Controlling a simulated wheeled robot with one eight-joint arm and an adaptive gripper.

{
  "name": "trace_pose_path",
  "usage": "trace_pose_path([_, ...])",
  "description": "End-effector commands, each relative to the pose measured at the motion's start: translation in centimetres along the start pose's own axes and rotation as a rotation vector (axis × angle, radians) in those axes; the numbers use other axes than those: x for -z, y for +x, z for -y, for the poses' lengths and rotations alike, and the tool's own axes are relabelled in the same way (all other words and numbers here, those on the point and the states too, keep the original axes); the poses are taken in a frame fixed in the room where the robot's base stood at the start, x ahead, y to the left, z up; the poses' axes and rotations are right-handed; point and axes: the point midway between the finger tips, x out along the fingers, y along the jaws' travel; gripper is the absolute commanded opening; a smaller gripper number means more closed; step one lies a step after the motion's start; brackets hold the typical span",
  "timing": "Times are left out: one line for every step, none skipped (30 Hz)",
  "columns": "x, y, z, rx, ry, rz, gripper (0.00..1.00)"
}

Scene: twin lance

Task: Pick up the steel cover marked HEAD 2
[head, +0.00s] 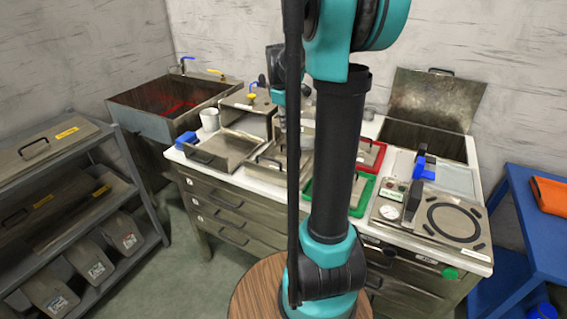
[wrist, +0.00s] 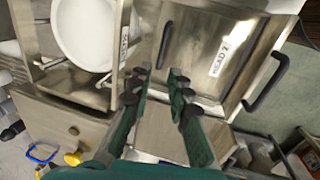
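The steel cover marked HEAD 2 (wrist: 205,35) shows in the wrist view as a flat plate with a white label. One black bar handle stands at its left and another at its lower right. My gripper (wrist: 158,82) is open and empty, its two dark fingertips apart in front of the cover's left end and handle. I cannot tell the gap between fingertips and handle. In the head view, steel covers with black handles lie on the white counter, one at left (head: 225,148); their labels are not readable. My arm hides much of the gripper there.
A red frame (head: 378,155) and a green frame (head: 367,190) lie on the counter beside my arm. A raised lid (head: 437,97) stands at the back right. A grey shelf (head: 75,140) is at left, a blue table (head: 535,190) at right. A white bowl (wrist: 85,30) is left of the cover.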

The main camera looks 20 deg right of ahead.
Motion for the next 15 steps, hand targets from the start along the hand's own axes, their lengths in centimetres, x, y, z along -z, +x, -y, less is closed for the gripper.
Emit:
trace_pose_path([0.0,1.1,0.0,0.0,0.001,0.0,0.18])
trace_pose_path([0.0,1.7,0.0,0.0,0.001,0.0,0.18])
trace_pose_path([0.0,2.5,0.0,0.0,0.001,0.0,0.18])
trace_pose_path([0.0,3.0,0.0,0.0,0.002,0.0,0.18])
trace_pose_path([0.0,3.5,0.0,0.0,0.002,0.0,0.18])
trace_pose_path([0.0,4.1,0.0,0.0,0.001,0.0,0.18])
trace_pose_path([0.0,4.5,0.0,0.0,0.001,0.0,0.18])
trace_pose_path([0.0,4.9,0.0,0.0,0.001,-0.001,0.18])
trace_pose_path([0.0,5.3,0.0,0.0,0.001,-0.001,0.18])
trace_pose_path([0.0,5.5,0.0,0.0,0.001,-0.001,0.18])
trace_pose_path([0.0,5.7,0.0,0.0,0.001,-0.001,0.18])
trace_pose_path([0.0,5.9,0.0,0.0,0.001,-0.001,0.18])
trace_pose_path([0.0,6.0,0.0,0.0,0.001,-0.001,0.18])
trace_pose_path([0.0,6.1,0.0,0.0,0.001,-0.001,0.18])
trace_pose_path([0.0,6.4,0.1,0.0,0.001,-0.001,0.18])
